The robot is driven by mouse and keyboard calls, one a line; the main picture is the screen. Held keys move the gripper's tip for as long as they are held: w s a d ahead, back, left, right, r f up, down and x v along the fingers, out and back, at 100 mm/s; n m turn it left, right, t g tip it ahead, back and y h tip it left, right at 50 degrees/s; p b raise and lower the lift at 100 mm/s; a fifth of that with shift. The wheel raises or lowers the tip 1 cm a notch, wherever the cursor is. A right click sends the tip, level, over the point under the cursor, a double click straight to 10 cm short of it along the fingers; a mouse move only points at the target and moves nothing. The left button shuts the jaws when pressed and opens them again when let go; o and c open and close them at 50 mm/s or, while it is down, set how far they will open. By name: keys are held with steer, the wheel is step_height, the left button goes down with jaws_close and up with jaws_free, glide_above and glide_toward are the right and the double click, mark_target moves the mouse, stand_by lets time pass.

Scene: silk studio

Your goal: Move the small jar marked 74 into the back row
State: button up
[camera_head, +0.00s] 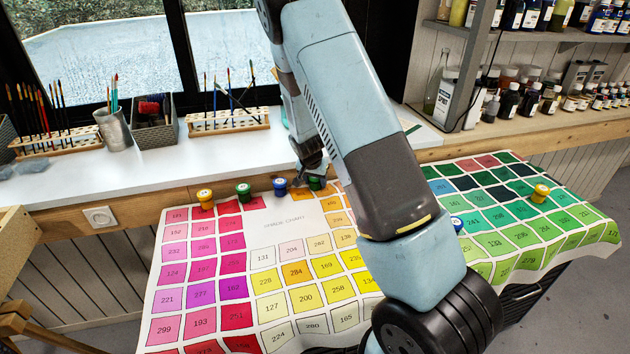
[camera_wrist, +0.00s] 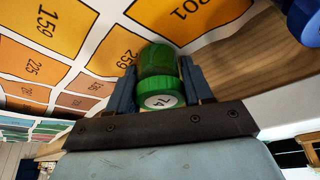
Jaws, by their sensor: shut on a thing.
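A small green jar (camera_wrist: 158,98) sits between the two fingers of my gripper (camera_wrist: 158,75) in the wrist view, with a finger against each side. Its green lid carries a round white label, turned in the picture, that seems to read 74. In the head view the held jar (camera_head: 316,184) shows partly below my gripper (camera_head: 312,172), at the right end of the back row. To its left in that row stand a blue jar (camera_head: 280,187), a green jar (camera_head: 243,193) and a yellow jar (camera_head: 205,199). I cannot tell whether the held jar touches the chart.
The shade chart (camera_head: 285,225) drapes over the table. A blue jar (camera_head: 457,224) and a yellow jar (camera_head: 541,194) stand on its right part. Behind is a white sill (camera_head: 180,163) with brush racks (camera_head: 228,121). My arm hides the chart's middle.

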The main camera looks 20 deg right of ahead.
steer(key=o, duration=1.1)
steer(key=shift+c, duration=0.2)
steer(key=s+a+r+n+y, duration=0.1)
steer(key=s+r, duration=0.5)
steer(key=r, duration=0.5)
steer(key=s+r+y, duration=0.1)
steer(key=s+r, duration=0.4)
steer(key=r, duration=0.7)
steer(key=s+r+n, duration=0.2)
steer(key=s+r, duration=0.3)
steer(key=s, duration=0.4)
steer(key=s+r+n+t, duration=0.1)
steer(key=s+r+n, duration=0.1)
steer(key=s+r, duration=0.3)
steer(key=s+r+n+t, duration=0.1)
steer(key=s+r, duration=0.4)
steer(key=s, duration=0.9)
steer(key=shift+d+n, duration=0.35)
steer(key=shift+n, duration=0.05)
